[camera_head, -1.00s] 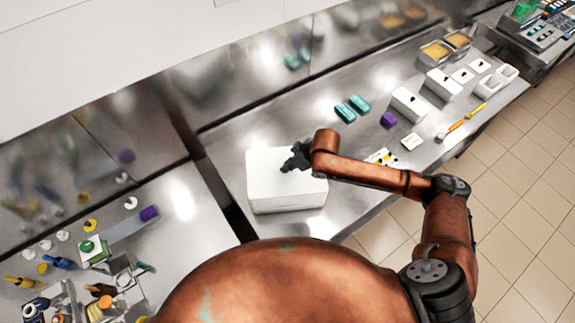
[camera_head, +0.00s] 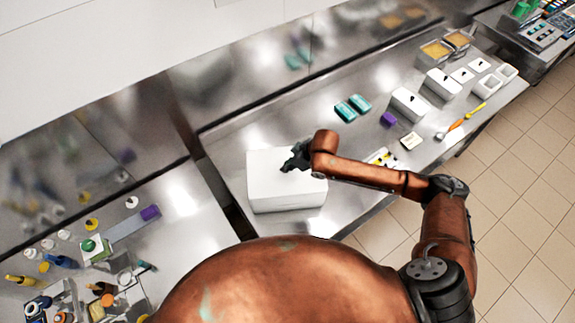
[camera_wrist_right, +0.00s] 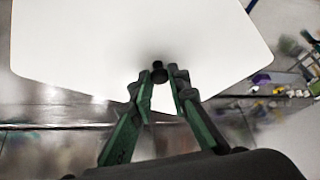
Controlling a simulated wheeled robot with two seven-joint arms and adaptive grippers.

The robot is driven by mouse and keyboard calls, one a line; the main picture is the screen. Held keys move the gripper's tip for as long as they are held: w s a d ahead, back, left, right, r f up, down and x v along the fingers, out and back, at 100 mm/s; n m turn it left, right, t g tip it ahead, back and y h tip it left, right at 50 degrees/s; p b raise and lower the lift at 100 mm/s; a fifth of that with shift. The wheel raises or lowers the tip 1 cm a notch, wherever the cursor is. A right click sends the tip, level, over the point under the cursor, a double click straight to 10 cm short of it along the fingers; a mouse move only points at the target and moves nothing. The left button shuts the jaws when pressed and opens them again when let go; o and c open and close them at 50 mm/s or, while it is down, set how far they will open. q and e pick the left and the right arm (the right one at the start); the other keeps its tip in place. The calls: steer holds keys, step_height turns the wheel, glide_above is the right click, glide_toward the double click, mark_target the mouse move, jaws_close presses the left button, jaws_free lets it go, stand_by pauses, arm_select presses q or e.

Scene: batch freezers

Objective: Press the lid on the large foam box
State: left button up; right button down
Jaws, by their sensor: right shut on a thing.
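The large white foam box (camera_head: 285,201) stands on the steel counter in the head view. Its white lid (camera_head: 265,163) lies on top of it; a thin seam line shows below the lid's edge. In the right wrist view, the lid's flat white top (camera_wrist_right: 90,45) fills the upper part, and the right gripper (camera_wrist_right: 160,80) is shut on a small dark knob (camera_wrist_right: 159,72) on the lid. I cannot tell whether the lid sits fully down all round. My left gripper is not in view.
Teal packs (camera_head: 346,112), a purple block (camera_head: 388,119) and smaller white boxes (camera_head: 408,104) stand farther right on the counter (camera_head: 260,128). An orange-handled tool (camera_head: 457,125) lies near its front edge. A gap separates the left counter, which carries bottles and trays.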

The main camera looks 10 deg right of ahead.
steer(key=shift+p, duration=0.5)
stand_by(0.5)
steer(key=c, duration=1.8)
jaws_free()
steer(key=shift+o, duration=0.7)
steer(key=o, duration=0.4)
steer(key=shift+r+p, duration=3.5)
steer(key=shift+p, duration=0.45)
steer(key=shift+c, duration=0.7)
